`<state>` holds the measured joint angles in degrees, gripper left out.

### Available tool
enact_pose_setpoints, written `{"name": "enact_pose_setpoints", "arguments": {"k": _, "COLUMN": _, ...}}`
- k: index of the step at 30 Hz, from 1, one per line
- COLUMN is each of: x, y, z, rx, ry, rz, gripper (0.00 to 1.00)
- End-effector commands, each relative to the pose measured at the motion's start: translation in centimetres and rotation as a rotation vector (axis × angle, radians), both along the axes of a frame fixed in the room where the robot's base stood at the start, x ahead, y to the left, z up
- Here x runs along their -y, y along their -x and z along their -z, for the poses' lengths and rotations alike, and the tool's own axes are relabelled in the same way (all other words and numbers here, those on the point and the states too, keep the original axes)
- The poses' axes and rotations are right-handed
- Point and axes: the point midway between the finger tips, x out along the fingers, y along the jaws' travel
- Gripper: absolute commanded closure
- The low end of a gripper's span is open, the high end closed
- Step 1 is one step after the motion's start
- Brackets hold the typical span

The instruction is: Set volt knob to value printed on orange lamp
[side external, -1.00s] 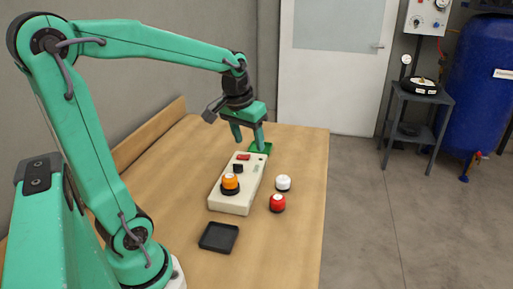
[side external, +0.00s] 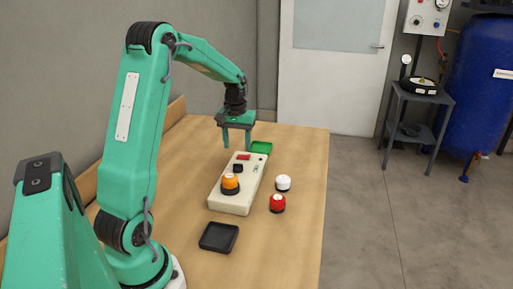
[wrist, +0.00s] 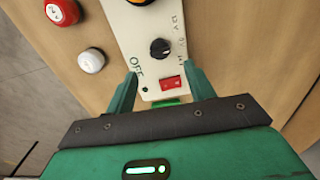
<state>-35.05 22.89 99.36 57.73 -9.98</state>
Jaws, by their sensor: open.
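The cream control box (side external: 242,196) lies on the table with an orange lamp (side external: 230,181) on its near half. A black knob (side external: 238,168) sits beyond the lamp, and a red switch (side external: 243,157) sits near the far end. My gripper (side external: 238,147) is open and empty above the far end of the box. In the wrist view its fingers (wrist: 163,73) straddle the red switch area.
A white lamp (side external: 283,184) and a red lamp (side external: 277,204) stand right of the box. The table (side external: 300,150) is clear at the far right.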

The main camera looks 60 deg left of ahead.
Motion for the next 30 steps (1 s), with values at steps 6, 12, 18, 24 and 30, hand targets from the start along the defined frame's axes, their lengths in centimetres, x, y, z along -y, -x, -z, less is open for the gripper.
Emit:
{"name": "enact_pose_setpoints", "arguments": {"k": 6, "x": 0.0, "y": 0.0, "z": 0.2, "rx": -0.001, "ry": 0.001, "rz": 0.000, "gripper": 0.46}}
{"name": "enact_pose_setpoints", "arguments": {"k": 12, "x": 0.0, "y": 0.0, "z": 1.4, "rx": -0.004, "ry": 0.002, "rz": 0.000, "gripper": 0.46}}
{"name": "enact_pose_setpoints", "arguments": {"k": 18, "x": 0.1, "y": 0.0, "z": 3.6, "rx": -0.004, "ry": 0.002, "rz": 0.000, "gripper": 0.46}}
{"name": "enact_pose_setpoints", "arguments": {"k": 24, "x": 0.0, "y": 0.0, "z": 6.0, "rx": -0.003, "ry": 0.001, "rz": 0.001, "gripper": 0.46}}
{"name": "enact_pose_setpoints", "arguments": {"k": 30, "x": 0.0, "y": 0.0, "z": 7.5, "rx": -0.001, "ry": 0.001, "rz": 0.001, "gripper": 0.46}}
